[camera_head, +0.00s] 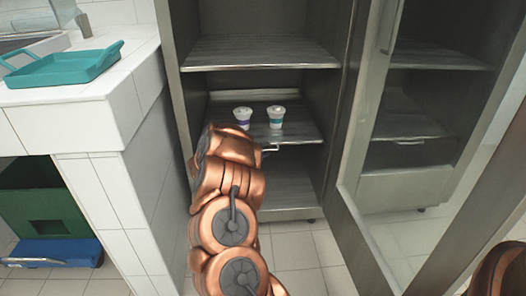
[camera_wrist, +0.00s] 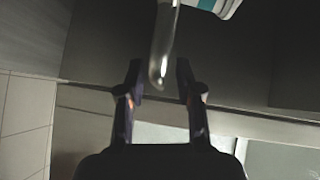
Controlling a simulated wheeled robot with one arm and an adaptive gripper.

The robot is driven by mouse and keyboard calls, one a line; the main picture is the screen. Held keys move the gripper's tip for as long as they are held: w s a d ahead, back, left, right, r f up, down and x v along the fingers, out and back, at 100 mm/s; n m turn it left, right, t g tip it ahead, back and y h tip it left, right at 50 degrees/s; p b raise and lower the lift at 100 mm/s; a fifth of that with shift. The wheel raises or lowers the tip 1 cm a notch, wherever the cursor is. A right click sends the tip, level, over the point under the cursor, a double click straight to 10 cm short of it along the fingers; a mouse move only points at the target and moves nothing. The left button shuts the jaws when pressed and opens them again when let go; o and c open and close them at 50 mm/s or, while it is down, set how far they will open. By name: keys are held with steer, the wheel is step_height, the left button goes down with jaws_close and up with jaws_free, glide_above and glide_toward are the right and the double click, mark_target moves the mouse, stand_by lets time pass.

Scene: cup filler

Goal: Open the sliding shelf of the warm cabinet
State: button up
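The warm cabinet (camera_head: 345,85) stands open in the head view. Its middle sliding shelf (camera_head: 305,127) has a metal handle (camera_head: 295,142) at its front edge. Two white cups stand on this shelf, one with a purple band (camera_head: 242,117) and one with a teal band (camera_head: 276,117). My copper arm reaches up to the shelf front and hides my gripper in the head view. In the wrist view my gripper (camera_wrist: 161,78) is open, with the shiny handle bar (camera_wrist: 165,45) between its two fingers. Gaps show on both sides of the bar. Part of a cup (camera_wrist: 222,6) shows at the top.
An upper shelf (camera_head: 260,53) and a lower shelf (camera_head: 290,190) look empty. A glass-paned door (camera_head: 400,130) is swung open on the right. A tiled counter (camera_head: 125,75) with a teal tray (camera_head: 62,66) is on the left. Tiled floor shows between counter and door.

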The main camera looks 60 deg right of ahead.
jaws_close()
stand_by(0.4)
